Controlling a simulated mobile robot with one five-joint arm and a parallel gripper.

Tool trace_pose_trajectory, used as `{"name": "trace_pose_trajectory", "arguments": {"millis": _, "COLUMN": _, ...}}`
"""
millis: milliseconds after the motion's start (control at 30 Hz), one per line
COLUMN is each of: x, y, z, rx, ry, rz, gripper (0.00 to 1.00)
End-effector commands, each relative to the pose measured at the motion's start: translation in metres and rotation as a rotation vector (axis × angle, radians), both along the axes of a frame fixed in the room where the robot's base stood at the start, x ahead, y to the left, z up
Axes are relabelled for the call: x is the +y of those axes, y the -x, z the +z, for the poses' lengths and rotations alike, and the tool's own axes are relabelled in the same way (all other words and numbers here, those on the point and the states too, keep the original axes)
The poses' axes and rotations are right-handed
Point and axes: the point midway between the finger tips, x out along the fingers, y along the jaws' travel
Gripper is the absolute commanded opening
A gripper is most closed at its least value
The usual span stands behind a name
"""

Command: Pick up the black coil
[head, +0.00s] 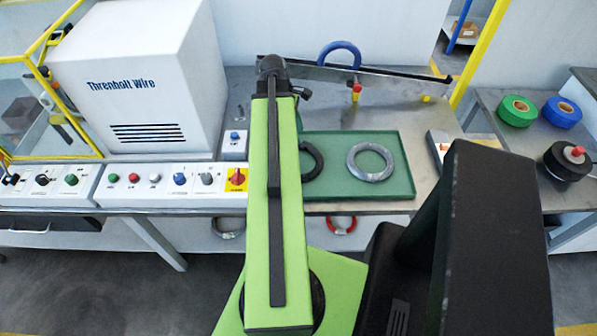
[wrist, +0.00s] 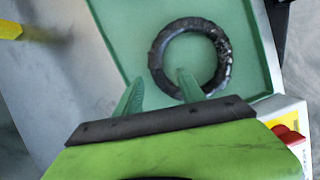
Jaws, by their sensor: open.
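The black coil (head: 312,161) lies flat on the green tray (head: 395,187) in the head view, partly hidden behind my arm. In the wrist view the whole black coil (wrist: 160,52) shows as a ring with some shiny patches on its right side, on the tray (wrist: 125,18). My gripper (wrist: 157,88) is open, with two green fingers apart. Its right fingertip overlaps the coil's lower edge in the picture; I cannot tell whether they touch. The left fingertip is left of and below the coil. In the head view the fingers are hidden behind my arm.
A grey coil (head: 370,162) lies on the tray's right half. A control panel (head: 150,184) with buttons runs along the table's front left, below a white machine (head: 140,75). A blue coil (head: 339,54) stands behind a metal bar (head: 365,75). Tape rolls (head: 517,110) sit on the right table.

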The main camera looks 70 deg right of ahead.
Motion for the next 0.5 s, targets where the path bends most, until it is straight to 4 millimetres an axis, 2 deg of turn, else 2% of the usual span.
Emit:
{"name": "trace_pose_trajectory", "arguments": {"millis": 33, "x": 0.000, "y": 0.002, "z": -0.015, "rx": 0.000, "ry": 0.000, "rz": -0.001, "gripper": 0.47}}
{"name": "trace_pose_trajectory", "arguments": {"millis": 267, "x": -0.001, "y": 0.003, "z": -0.016, "rx": 0.000, "ry": 0.001, "rz": 0.000, "gripper": 0.47}}
{"name": "trace_pose_trajectory", "arguments": {"millis": 367, "x": -0.004, "y": 0.004, "z": -0.028, "rx": 0.000, "ry": 0.001, "rz": 0.000, "gripper": 0.47}}
{"name": "trace_pose_trajectory", "arguments": {"millis": 500, "x": -0.010, "y": 0.005, "z": -0.054, "rx": 0.000, "ry": 0.001, "rz": -0.001, "gripper": 0.47}}
